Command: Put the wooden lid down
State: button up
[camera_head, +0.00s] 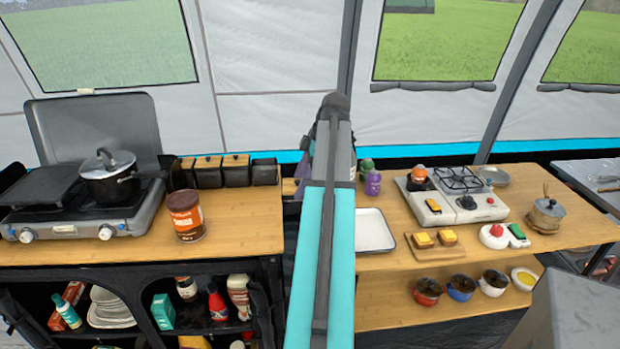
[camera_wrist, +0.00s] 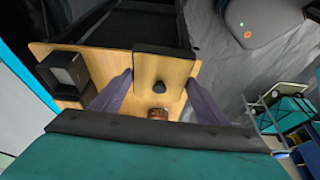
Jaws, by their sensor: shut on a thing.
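In the wrist view a square wooden lid (camera_wrist: 145,65) with a dark knob lies between the two purple fingers of my gripper (camera_wrist: 159,76). The fingers are shut on its opposite edges. In the head view my arm hides most of the gripper; only a bit of purple shows at its left side. On the left counter (camera_head: 240,225) stands a row of dark square containers, several with wooden lids (camera_head: 236,160). The rightmost container (camera_head: 265,172) shows no wooden lid. A dark container (camera_wrist: 65,72) also shows at the left of the wrist view.
A brown jar (camera_head: 186,215) stands on the left counter, and a pot (camera_head: 108,178) sits on the stove beside it. The right counter holds a white tray (camera_head: 373,232), a toast board (camera_head: 435,249) and a small burner (camera_head: 455,205). Counter is bare right of the jar.

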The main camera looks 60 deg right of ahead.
jog(key=w+a+m+h, duration=0.1)
jog(key=w+a+m, duration=0.1)
jog(key=w+a, duration=0.8)
jog(key=w+a+m, duration=0.2)
jog(key=w+a, duration=0.8)
jog(key=a, duration=1.6)
jog(key=w+a+f+m+h, duration=0.1)
jog(key=w+a+m, duration=0.1)
jog(key=w+a, duration=0.9)
jog(key=a, duration=0.8)
jog(key=shift+m+t+h, duration=0.3)
jog(key=shift+t, duration=0.1)
jog(key=shift+w, duration=0.1)
